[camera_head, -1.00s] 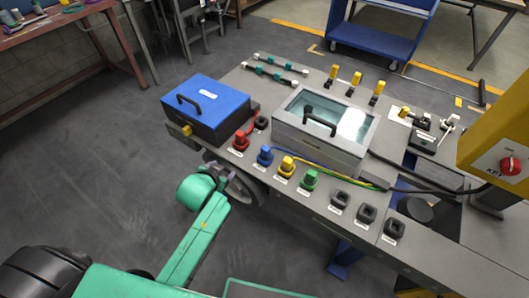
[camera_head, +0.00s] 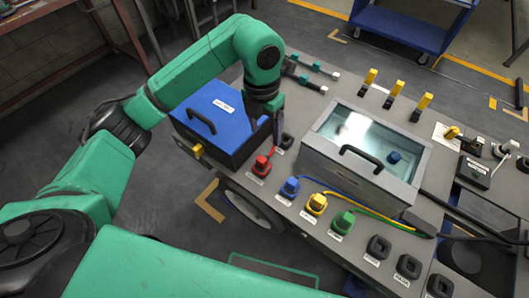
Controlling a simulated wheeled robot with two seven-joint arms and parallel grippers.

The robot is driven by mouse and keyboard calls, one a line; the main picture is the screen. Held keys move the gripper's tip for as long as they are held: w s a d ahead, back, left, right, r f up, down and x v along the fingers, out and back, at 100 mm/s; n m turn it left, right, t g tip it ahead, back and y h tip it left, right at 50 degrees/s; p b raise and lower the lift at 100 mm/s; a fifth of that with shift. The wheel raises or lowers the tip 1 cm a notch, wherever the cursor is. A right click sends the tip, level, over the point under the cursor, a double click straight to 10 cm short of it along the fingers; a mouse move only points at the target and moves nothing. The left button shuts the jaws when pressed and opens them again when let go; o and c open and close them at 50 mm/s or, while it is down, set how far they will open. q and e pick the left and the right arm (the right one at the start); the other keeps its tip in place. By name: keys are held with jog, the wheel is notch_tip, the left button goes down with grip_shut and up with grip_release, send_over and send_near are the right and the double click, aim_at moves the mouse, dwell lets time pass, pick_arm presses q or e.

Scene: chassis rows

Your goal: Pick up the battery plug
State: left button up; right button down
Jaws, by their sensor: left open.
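A red plug (camera_head: 262,164) sits upright on the grey deck just in front of the blue box with a black handle (camera_head: 222,116). My right gripper is out of view.
Blue (camera_head: 289,187), yellow (camera_head: 316,204) and green (camera_head: 342,222) plugs stand along the front edge, followed by empty black sockets (camera_head: 379,247). A glass-lidded grey box (camera_head: 318,147) stands right of my gripper. Yellow-topped levers (camera_head: 396,82) stand behind it.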

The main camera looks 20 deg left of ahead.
pick_arm(q)
send_over(262, 158)
jog(key=shift+y, duration=0.4)
jog(key=f, duration=0.4)
jog(key=shift+s+f+p, duration=0.25)
jog(key=shift+f+p, duration=0.05)
jog(key=shift+p, duration=0.1)
notch_tip(262, 158, down, 9)
jog(key=shift+r+p, duration=0.1)
jog(key=shift+p, duration=0.6)
jog(key=shift+w+f, duration=0.1)
jog(key=shift+f, duration=0.3)
grip_shut()
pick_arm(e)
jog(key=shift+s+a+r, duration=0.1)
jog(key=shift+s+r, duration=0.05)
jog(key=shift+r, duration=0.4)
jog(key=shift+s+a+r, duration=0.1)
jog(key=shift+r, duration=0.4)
